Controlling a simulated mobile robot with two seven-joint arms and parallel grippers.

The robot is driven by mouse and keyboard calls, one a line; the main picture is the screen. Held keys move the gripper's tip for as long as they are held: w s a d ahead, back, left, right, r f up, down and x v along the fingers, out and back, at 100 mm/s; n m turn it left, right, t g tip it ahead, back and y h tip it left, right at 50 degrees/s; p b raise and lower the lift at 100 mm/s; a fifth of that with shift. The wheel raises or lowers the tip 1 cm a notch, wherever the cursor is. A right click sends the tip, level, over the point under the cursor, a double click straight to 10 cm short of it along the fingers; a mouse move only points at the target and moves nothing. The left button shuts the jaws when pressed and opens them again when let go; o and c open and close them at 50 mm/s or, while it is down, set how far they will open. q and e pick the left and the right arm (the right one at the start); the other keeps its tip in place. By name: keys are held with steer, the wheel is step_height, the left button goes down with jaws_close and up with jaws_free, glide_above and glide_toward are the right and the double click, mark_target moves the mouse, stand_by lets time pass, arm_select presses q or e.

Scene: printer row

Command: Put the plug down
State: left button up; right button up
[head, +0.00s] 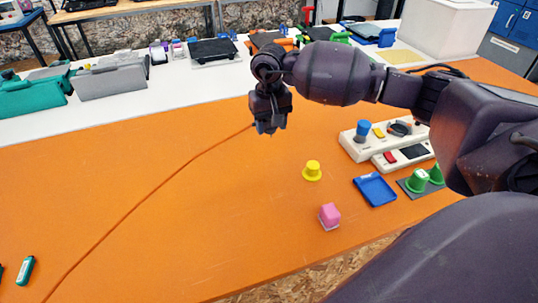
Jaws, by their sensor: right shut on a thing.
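My right gripper (268,128) hangs above the orange table (200,240), near its back edge, with its fingers pointing down. It is shut on the plug, which is mostly hidden by the dark fingers. A thin brownish-red cable (150,202) runs from the lower left of the table up to the gripper. I cannot tell how far the fingertips are above the table. My left gripper is not in view.
A yellow cap-shaped piece (312,171), a pink block (329,214), a blue tray (375,190), green pieces (417,181) and a cream control panel (361,148) stand on the right. A small teal item (26,270) lies lower left. The table's middle is clear.

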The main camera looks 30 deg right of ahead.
mark_target(270, 163)
step_height(270, 163, down, 11)
steer(key=shift+f+b, duration=0.1)
steer(key=shift+b, duration=0.35)
steer(key=shift+f, duration=0.2)
steer(key=o, duration=1)
steer(key=shift+r, duration=0.1)
